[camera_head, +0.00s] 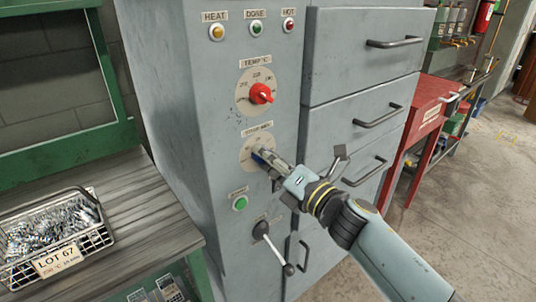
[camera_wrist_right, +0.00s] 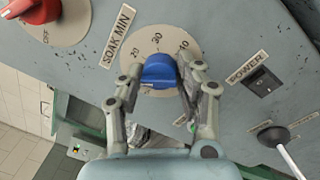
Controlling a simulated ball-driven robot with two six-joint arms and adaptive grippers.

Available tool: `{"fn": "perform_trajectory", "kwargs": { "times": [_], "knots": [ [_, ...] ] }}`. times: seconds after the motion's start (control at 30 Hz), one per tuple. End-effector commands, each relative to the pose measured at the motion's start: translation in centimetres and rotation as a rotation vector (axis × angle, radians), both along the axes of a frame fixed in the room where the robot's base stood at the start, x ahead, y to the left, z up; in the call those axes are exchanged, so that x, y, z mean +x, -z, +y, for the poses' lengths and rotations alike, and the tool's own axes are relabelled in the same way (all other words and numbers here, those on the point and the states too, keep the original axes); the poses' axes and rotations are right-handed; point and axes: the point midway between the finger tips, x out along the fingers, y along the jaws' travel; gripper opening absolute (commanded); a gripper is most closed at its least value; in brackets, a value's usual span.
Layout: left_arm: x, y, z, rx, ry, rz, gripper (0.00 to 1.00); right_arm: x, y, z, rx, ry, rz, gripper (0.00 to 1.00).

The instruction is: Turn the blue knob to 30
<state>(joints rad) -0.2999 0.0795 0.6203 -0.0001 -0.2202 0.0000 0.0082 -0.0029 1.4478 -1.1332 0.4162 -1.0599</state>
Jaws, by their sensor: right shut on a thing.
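The blue knob (camera_wrist_right: 158,72) sits on a round beige dial (camera_wrist_right: 157,38) labelled SOAK MIN, with numbers around its edge in the right wrist view. In the head view a bit of the blue knob (camera_head: 257,156) shows at the lower dial (camera_head: 249,143) on the grey cabinet. My right gripper (camera_wrist_right: 160,80) is shut on the blue knob, one finger on each side of it. It also shows in the head view (camera_head: 264,160), reaching in from the lower right. I cannot tell exactly which number the knob points to. My left gripper is out of view.
A red knob (camera_head: 261,93) on the TEMP dial is above. A green button (camera_head: 240,203) and a black lever (camera_head: 273,246) are below. Drawers with handles (camera_head: 395,42) are to the right. A wire basket of metal parts (camera_head: 97,238) stands on the left bench.

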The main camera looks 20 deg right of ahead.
Motion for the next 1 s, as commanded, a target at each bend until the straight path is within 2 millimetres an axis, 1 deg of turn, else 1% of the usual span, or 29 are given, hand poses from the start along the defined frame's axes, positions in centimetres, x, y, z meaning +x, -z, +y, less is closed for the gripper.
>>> {"fn": "perform_trajectory", "kwargs": {
  "times": [0.07, 0.57, 1.0],
  "knots": [
    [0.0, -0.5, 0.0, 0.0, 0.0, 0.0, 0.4, 0.0, -0.2, 0.0, 0.067, 0.001, 0.024, 0.03],
    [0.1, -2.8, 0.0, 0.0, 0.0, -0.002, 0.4, 0.0, -0.1, 0.0, 0.513, 0.002, 0.187, 0.03],
    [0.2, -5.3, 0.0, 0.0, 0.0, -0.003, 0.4, 0.0, -0.1, 0.1, 0.905, 0.002, 0.329, 0.03]
  ]
}}
